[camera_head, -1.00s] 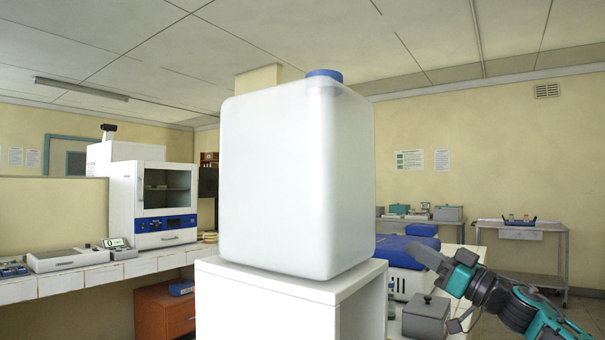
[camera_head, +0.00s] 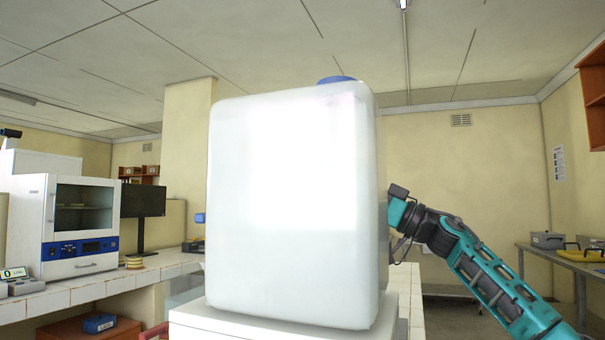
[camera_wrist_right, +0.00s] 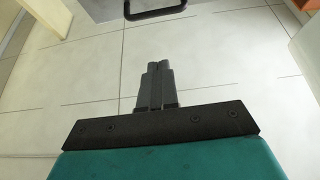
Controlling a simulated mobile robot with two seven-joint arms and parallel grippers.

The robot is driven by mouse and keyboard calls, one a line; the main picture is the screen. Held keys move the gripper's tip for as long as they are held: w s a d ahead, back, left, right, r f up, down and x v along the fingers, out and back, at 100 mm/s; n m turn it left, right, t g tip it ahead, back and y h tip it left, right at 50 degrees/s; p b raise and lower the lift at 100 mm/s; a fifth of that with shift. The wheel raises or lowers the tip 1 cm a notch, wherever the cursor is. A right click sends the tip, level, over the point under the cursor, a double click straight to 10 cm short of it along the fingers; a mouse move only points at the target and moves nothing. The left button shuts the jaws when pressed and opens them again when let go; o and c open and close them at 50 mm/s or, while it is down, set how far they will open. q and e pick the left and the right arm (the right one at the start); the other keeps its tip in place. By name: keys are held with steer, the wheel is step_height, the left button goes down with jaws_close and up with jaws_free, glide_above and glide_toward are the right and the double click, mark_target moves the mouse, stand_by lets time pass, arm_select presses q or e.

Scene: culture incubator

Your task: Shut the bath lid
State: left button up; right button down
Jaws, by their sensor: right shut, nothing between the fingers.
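I cannot make out the bath or its lid for certain in either view now. A large white jug (camera_head: 295,210) with a blue cap (camera_head: 336,79) fills the middle of the head view and hides what lies behind it. My right arm comes in from the right, and its far end passes behind the jug's right edge, so the gripper is hidden there. In the right wrist view my right gripper (camera_wrist_right: 155,68) is shut and empty, with tiled floor beneath. My left gripper is not in view.
The jug stands on a white stand (camera_head: 200,325). A white incubator-like cabinet (camera_head: 80,222) and a dark monitor (camera_head: 143,203) are on the left bench. A table (camera_head: 570,260) stands at the right. A black loop-shaped bar (camera_wrist_right: 155,14) shows at the wrist view's top.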

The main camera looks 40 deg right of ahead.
arm_select(q)
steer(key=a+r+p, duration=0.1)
steer(key=p, duration=0.1)
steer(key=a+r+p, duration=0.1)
steer(key=p, duration=0.1)
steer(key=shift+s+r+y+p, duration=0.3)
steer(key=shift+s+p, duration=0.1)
arm_select(e)
steer(key=w+a+r, duration=0.2)
steer(key=w+a, duration=0.2)
steer(key=w, duration=0.5)
steer(key=shift+w+a, duration=0.2)
steer(key=shift+a, duration=0.15)
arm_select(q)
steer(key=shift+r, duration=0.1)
